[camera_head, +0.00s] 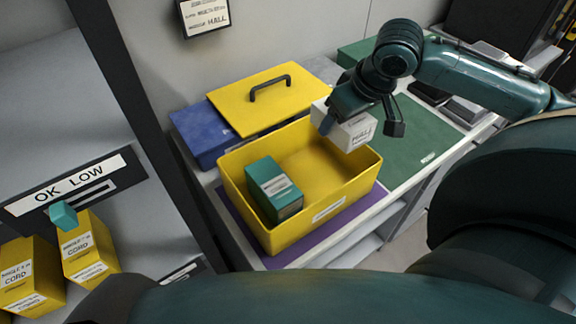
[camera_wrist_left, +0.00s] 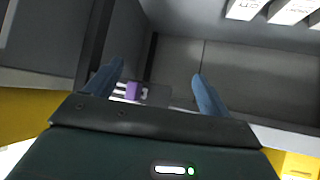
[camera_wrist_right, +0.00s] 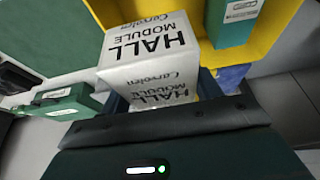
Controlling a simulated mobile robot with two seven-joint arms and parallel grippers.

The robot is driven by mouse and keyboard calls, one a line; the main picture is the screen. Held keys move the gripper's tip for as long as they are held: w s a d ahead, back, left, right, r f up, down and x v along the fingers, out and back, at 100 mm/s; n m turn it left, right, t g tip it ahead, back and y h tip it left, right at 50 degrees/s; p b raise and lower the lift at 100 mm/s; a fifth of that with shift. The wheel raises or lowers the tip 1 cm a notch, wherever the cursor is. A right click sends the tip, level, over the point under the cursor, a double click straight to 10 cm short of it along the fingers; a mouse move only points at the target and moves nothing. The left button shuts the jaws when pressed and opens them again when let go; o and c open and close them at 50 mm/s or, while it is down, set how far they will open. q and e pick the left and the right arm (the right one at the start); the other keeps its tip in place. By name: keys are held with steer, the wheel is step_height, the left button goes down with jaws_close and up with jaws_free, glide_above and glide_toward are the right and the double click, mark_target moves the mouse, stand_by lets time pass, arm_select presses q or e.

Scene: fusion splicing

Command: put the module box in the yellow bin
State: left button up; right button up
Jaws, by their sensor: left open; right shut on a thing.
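The white module box (camera_head: 350,134), lettered HALL MODULE, is held in my right gripper (camera_head: 361,127) over the right back part of the yellow bin (camera_head: 298,234). Its lettered faces show large in the right wrist view (camera_wrist_right: 150,50), with the yellow bin (camera_wrist_right: 284,18) behind it. My right gripper is shut on the box. The bin is open at the top and holds a teal box (camera_head: 275,190) at its left side. My left gripper (camera_wrist_left: 155,78) is open and empty in the left wrist view, in front of a grey shelf space.
A yellow lid (camera_head: 290,108) with a black handle lies on a blue box (camera_head: 195,135) behind the bin. The bin stands on a purple mat (camera_head: 243,240). A green mat (camera_head: 432,145) lies to the right. Yellow cord boxes (camera_head: 90,250) stand on the left shelf.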

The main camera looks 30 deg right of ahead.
step_height(320, 180, down, 18)
steer(key=shift+r, duration=0.1)
stand_by(0.4)
steer(key=o, duration=1)
steer(key=v, duration=1.2)
